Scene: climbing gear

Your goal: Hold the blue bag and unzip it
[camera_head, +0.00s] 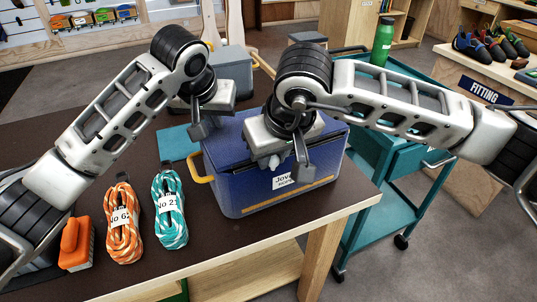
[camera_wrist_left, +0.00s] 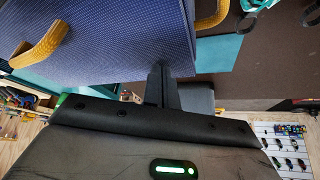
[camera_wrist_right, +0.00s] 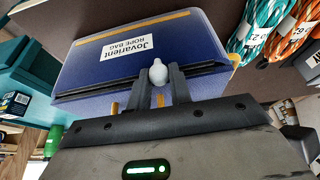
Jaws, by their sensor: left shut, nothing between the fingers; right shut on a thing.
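The blue bag (camera_head: 228,185), a boxy rope bag with a white name label and orange trim, stands upright on the dark table. Its dark zip (camera_wrist_right: 95,90) runs across in the right wrist view. My right gripper (camera_wrist_right: 158,82) is shut on the pale zip pull (camera_wrist_right: 158,71) at about the middle of that line; in the head view the wrist partly hides it. My left gripper (camera_head: 200,130) is shut and empty at the bag's back left top edge. The left wrist view shows its closed fingers (camera_wrist_left: 158,76) against or close to the blue fabric; I cannot tell if they touch.
An orange rope coil (camera_head: 124,240), a teal rope coil (camera_head: 170,230) and an orange block (camera_head: 76,245) lie left of the bag. A grey bin (camera_head: 232,75) stands behind it. A teal cart (camera_head: 385,205) with a green bottle (camera_head: 382,42) stands right of the table.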

